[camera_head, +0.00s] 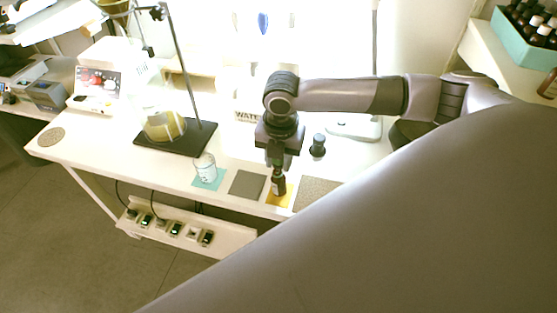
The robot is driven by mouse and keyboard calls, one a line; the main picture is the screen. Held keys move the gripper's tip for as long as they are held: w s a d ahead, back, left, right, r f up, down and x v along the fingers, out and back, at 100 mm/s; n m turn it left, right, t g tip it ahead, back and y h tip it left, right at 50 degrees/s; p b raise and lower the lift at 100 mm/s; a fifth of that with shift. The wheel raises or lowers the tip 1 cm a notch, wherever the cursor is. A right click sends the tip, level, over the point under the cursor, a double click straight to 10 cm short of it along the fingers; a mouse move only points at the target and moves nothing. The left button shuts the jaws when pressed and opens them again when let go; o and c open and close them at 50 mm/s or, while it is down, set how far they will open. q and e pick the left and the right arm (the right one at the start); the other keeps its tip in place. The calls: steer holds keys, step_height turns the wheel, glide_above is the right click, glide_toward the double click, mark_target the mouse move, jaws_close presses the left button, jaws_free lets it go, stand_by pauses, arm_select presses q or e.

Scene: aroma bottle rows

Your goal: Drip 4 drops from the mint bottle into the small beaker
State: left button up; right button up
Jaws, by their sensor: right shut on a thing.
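My right gripper (277,164) points down over the front of the white table and is shut on a small dark bottle (278,186). The bottle is upright at the yellow-orange mat (284,199); I cannot tell whether its base touches the mat. Its label is too small to read, so I cannot confirm that it is mint. The small clear beaker (206,169) stands upright on a teal mat (215,184), to the left of the gripper. My left gripper is not in view.
A dark grey mat (247,184) lies bare between beaker and bottle. A speckled mat (318,189) lies to the right. A dark round-topped object (318,145) stands behind it. A flask (162,125) sits on a black stand base (178,142) at left. A teal crate (513,42) holds several bottles.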

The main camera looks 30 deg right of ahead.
steer(key=f, duration=0.1)
steer(key=s+f, duration=0.1)
steer(key=s, duration=0.1)
steer(key=shift+a+f+g, duration=0.3)
steer(key=shift+f+g, duration=0.1)
steer(key=r+p, duration=0.3)
steer(key=shift+w+d, duration=0.1)
steer(key=shift+w, duration=0.4)
step_height(320, 180, up, 2)
steer(key=shift+w+r, duration=0.1)
steer(key=shift+d+r, duration=0.15)
steer(key=shift+r, duration=0.1)
steer(key=shift+r, duration=0.1)
steer(key=shift+r, duration=1.25)
